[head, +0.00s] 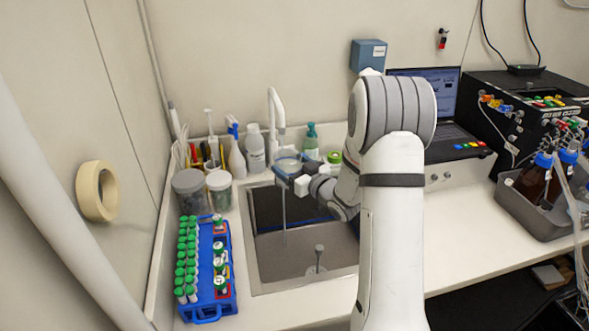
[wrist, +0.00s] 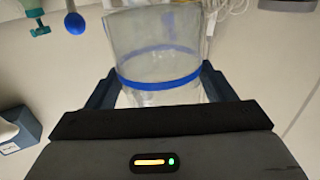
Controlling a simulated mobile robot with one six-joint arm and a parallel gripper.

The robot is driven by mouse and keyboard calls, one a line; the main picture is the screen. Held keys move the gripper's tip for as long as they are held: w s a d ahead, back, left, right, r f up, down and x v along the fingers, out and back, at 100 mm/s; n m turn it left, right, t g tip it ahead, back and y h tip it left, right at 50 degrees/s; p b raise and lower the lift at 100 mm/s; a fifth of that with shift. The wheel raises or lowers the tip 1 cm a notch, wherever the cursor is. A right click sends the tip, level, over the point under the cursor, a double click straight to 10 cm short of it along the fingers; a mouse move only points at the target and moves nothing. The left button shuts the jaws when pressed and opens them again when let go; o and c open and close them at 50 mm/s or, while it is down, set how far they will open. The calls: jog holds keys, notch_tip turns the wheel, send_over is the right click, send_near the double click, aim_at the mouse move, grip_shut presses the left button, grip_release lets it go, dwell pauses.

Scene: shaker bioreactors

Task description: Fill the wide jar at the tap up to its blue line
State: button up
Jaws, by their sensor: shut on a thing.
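The wide jar (wrist: 155,35) is clear, with a blue line (wrist: 158,68) around it, in the wrist view. My gripper (wrist: 160,92) is shut on it, one dark finger on each side. In the head view my gripper (head: 289,173) holds the jar over the back of the sink, close to the white tap (head: 275,108). The tap's spout end is just above the jar. A thin pale vertical streak (head: 284,215) shows below the jar over the sink; it looks like water. I cannot make out a water level in the jar.
The sink (head: 290,273) lies below my gripper, with a small upright grey piece (head: 319,255) in it. Bottles (head: 255,150) and lidded jars (head: 189,190) stand left of and behind it. A blue rack (head: 210,270) of green-capped tubes stands front left.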

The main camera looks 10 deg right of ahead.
aim_at(290, 155)
jog(key=shift+w+b, duration=0.35)
jog(key=shift+w, duration=0.2)
jog(key=shift+w+a+b, duration=0.1)
jog(key=shift+w+b, duration=0.7)
jog(key=shift+w, duration=2.15)
dwell(4.4)
